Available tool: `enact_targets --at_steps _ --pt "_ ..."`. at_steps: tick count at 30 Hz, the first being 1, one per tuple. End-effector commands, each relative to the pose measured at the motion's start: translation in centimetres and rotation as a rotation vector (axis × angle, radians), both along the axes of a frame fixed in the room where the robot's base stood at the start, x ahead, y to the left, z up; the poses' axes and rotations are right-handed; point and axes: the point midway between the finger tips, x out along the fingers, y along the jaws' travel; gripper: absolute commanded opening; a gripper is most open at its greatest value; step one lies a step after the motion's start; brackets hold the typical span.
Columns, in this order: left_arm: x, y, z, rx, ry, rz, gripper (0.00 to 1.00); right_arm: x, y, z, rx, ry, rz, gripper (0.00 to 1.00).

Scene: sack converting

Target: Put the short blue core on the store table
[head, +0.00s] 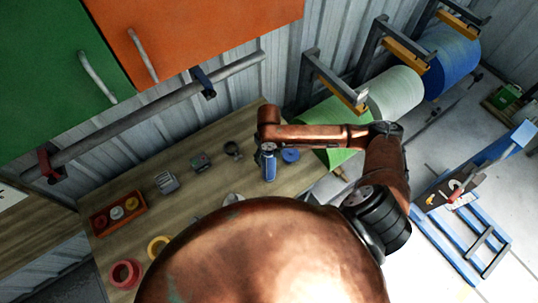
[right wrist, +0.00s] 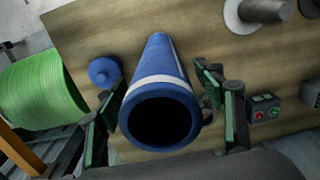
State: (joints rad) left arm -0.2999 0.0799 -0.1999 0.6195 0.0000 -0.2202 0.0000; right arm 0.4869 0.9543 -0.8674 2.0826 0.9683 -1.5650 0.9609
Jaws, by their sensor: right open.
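The short blue core (head: 268,166) is a blue tube with a pale band, standing upright on the wooden table (head: 215,160). In the right wrist view the blue core (right wrist: 163,90) shows its dark hollow end towards the camera. My right gripper (right wrist: 165,100) is open, with one green finger on each side of the core. My left gripper is not in view.
A flat blue round piece (head: 290,156) lies beside the core. A small control box (right wrist: 265,107) stands to its right in the wrist view. A red tray (head: 118,213), red ring (head: 125,273) and yellow ring (head: 159,246) are at left.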

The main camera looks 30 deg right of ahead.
Motion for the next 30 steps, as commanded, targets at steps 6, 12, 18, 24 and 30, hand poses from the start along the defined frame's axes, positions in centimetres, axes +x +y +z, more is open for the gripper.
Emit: enact_targets --at_steps 6,12,18,24,30 --pt "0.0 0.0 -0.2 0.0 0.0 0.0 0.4 0.1 0.0 0.9 0.0 -0.002 0.0 0.63" --pt "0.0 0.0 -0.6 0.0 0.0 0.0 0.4 0.1 0.0 4.4 0.0 -0.005 0.002 0.63" --pt "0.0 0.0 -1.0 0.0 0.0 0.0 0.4 0.1 0.0 8.7 0.0 -0.004 0.002 0.63" --pt "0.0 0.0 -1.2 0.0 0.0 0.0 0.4 0.1 0.0 11.4 0.0 -0.003 0.001 0.63" --pt "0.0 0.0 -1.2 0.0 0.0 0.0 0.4 0.0 0.0 12.3 0.0 0.0 0.0 0.63"
